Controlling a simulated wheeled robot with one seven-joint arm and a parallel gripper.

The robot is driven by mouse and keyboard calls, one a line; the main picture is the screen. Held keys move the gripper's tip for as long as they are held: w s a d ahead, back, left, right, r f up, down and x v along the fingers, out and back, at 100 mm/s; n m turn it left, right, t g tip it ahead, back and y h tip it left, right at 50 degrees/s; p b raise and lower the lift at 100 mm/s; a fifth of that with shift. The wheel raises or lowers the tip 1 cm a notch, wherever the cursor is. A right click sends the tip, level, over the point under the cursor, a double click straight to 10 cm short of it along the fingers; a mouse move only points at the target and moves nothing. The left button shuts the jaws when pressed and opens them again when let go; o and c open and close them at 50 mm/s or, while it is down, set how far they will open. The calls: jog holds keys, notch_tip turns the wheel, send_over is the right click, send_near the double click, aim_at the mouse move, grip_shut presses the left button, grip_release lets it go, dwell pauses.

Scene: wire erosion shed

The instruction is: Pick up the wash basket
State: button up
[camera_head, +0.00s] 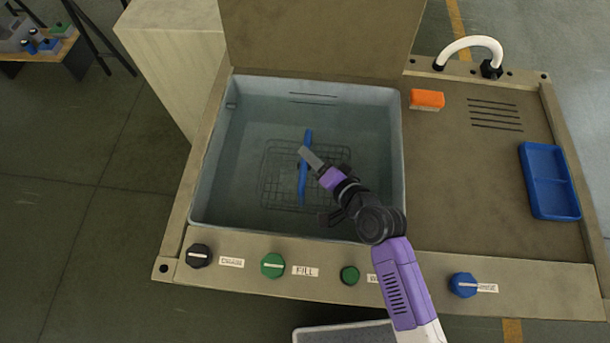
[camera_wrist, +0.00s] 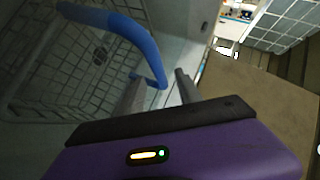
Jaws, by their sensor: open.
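The wash basket (camera_head: 275,188) is a dark wire-mesh basket inside the grey basin (camera_head: 225,165). Its blue handle (camera_head: 303,190) arches over the basket's middle. In the wrist view the basket's mesh (camera_wrist: 75,75) fills the left side, and the handle (camera_wrist: 135,35) curves down toward my fingers. My gripper (camera_head: 304,160) is over the basket at the handle, and covers part of it. In the wrist view my gripper (camera_wrist: 161,77) is open, with the handle's near part showing between its fingers. I cannot tell whether a finger touches the handle.
The basin's raised lid (camera_head: 320,40) stands behind it. Knobs, including a green one (camera_head: 273,265), line the front panel. A pale cabinet (camera_head: 175,60) stands at left.

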jog(key=shift+x, duration=1.15)
grip_shut()
dwell(0.5)
jog(key=shift+r, duration=0.15)
